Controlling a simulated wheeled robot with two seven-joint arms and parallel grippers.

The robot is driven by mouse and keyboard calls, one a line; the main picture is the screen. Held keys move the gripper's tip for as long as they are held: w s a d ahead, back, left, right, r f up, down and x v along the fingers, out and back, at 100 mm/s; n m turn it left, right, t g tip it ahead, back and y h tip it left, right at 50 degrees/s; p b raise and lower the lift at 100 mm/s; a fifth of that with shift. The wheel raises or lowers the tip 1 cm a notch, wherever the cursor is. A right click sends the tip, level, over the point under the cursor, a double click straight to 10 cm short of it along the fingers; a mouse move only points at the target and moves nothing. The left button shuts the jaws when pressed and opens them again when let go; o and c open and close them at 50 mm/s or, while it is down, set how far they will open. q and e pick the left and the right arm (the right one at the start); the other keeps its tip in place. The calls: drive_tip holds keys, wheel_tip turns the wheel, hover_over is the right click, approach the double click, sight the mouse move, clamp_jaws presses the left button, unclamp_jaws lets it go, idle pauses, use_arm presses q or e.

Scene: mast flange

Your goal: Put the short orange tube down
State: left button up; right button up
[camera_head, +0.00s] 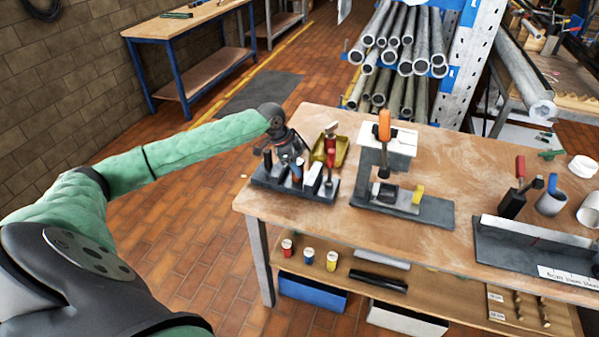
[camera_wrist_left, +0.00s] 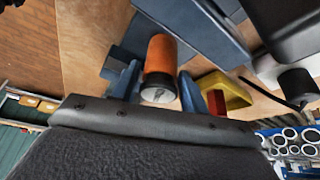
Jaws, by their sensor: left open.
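The short orange tube (camera_wrist_left: 161,66), with a pale round end facing the camera, shows in the left wrist view. My left gripper (camera_wrist_left: 158,90) has its two blue fingers apart, one on each side of the tube. The jaws are open; whether a finger touches the tube I cannot tell. In the head view my left gripper (camera_head: 292,163) is low over the dark blue-grey rack (camera_head: 322,193) at the left end of the workbench. The orange tube cannot be made out clearly there. How the tube rests is hidden by the gripper. My right gripper is not in view.
A yellow tray (camera_head: 341,152) and red-topped items stand close beside the gripper. A press with an orange handle (camera_head: 384,124) stands to the right. The bench (camera_head: 285,215) is bare along its front left edge. A grey fixture (camera_head: 535,248) lies farther right.

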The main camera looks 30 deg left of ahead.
use_arm(q)
drive_tip(key=b+v, duration=0.2)
drive_tip(key=v, duration=0.7)
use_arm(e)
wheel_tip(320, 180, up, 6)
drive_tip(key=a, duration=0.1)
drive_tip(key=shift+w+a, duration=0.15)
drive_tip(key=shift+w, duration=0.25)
